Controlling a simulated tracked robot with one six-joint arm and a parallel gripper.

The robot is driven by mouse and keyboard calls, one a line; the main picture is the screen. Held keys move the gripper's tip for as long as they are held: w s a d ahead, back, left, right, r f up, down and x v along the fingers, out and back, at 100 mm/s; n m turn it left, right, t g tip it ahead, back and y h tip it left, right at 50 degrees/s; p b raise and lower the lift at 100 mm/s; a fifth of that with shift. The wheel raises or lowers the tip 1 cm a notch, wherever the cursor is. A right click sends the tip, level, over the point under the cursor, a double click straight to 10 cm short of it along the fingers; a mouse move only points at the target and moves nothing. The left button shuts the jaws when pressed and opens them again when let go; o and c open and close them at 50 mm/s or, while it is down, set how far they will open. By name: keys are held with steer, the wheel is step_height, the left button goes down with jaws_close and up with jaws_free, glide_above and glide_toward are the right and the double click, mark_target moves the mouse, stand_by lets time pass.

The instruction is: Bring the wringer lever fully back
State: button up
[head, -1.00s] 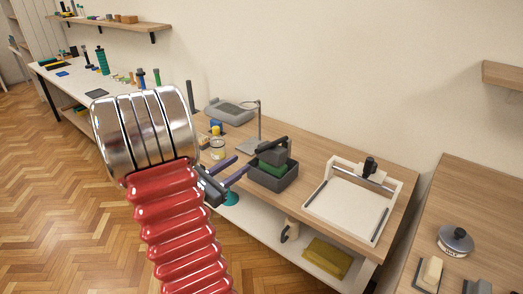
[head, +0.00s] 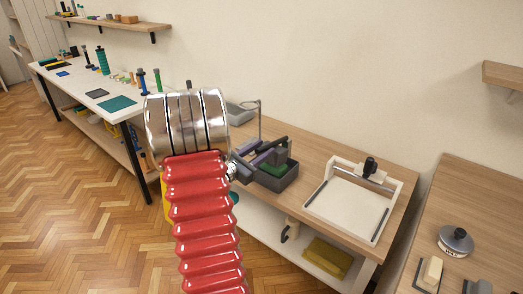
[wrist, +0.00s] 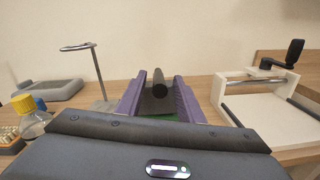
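The wringer is a dark grey open box (head: 278,184) with a green pad (head: 274,169) inside, on the wooden bench. Its dark lever shows in the wrist view as a black round bar (wrist: 159,84) on a grey plate, pointing toward me. My gripper (head: 266,153) reaches over the box from the left. In the wrist view my gripper (wrist: 158,88) has its purple fingers apart, one each side of the lever, with gaps visible. In the head view, fingers and lever overlap, so contact is hard to judge.
Right of the wringer stands a white tray press (head: 350,205) with a roller and black crank. A lamp-like stand (wrist: 92,70) and a yellow-capped jar (wrist: 32,118) stand to the left. A yellow cloth (head: 327,257) lies on the lower shelf.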

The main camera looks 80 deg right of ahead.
steer(key=shift+c, duration=0.2)
jaws_close()
stand_by(0.4)
